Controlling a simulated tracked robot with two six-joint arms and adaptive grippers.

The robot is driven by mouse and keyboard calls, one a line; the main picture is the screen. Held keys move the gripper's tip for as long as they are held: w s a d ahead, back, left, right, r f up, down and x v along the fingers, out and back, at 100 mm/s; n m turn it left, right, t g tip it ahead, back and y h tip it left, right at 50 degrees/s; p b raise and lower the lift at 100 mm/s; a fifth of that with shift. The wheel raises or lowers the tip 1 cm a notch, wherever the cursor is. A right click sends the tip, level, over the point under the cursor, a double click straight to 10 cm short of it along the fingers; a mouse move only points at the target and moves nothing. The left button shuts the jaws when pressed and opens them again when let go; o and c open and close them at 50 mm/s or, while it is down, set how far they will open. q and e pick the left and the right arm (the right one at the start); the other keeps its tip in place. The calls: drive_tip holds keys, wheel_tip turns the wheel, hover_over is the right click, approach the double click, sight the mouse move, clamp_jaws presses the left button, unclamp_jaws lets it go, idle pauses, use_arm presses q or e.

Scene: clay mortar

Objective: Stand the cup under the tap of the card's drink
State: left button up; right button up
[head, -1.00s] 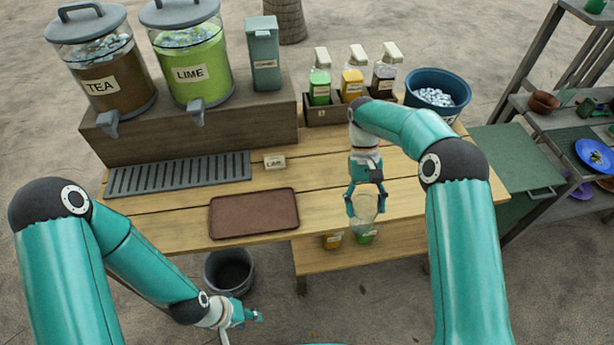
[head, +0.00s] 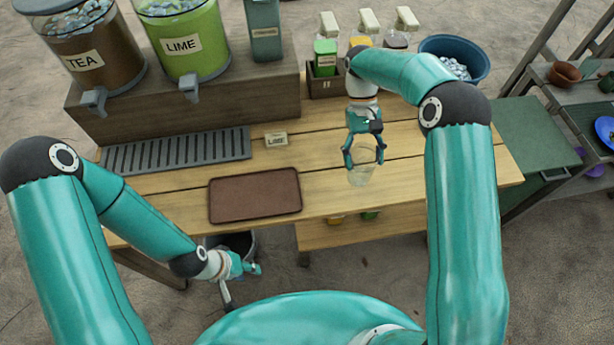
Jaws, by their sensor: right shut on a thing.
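My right gripper (head: 364,158) is shut on a clear cup (head: 361,175) above the right part of the wooden table, right of the brown tray. I cannot tell whether the cup touches the table. A small card (head: 276,140) reading LIME stands behind the tray. The LIME dispenser (head: 185,45) holds green drink and has a grey tap (head: 190,88). The TEA dispenser (head: 85,60) holds brown drink and has a tap (head: 95,101). Both stand on a wooden riser. My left gripper (head: 254,269) is low in front of the table, empty; its finger gap is not clear.
A grey slotted drip grate (head: 178,151) lies below the taps. A brown tray (head: 255,195) lies on the table. Bottles in a crate (head: 325,85) and a blue ice tub (head: 455,58) stand at the back right. A grey bucket (head: 240,243) is below the front edge.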

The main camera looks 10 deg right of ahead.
drive_tip(key=shift+w+a+n+h+b, duration=0.3)
drive_tip(key=shift+w+a+n+h, duration=0.1)
drive_tip(key=shift+n, duration=0.4)
drive_tip(key=w+a+r+n+t+h+b, duration=0.6)
drive_tip(key=a+r+n+t, duration=0.35)
drive_tip(key=n, duration=1.05)
wheel_tip(320, 180, down, 19)
drive_tip(key=y+p, duration=0.1)
drive_tip(key=shift+w+d+r+n, duration=0.2)
drive_tip(key=shift+w+n, duration=0.1)
drive_tip(key=o, duration=1.1)
drive_tip(key=shift+r, duration=0.1)
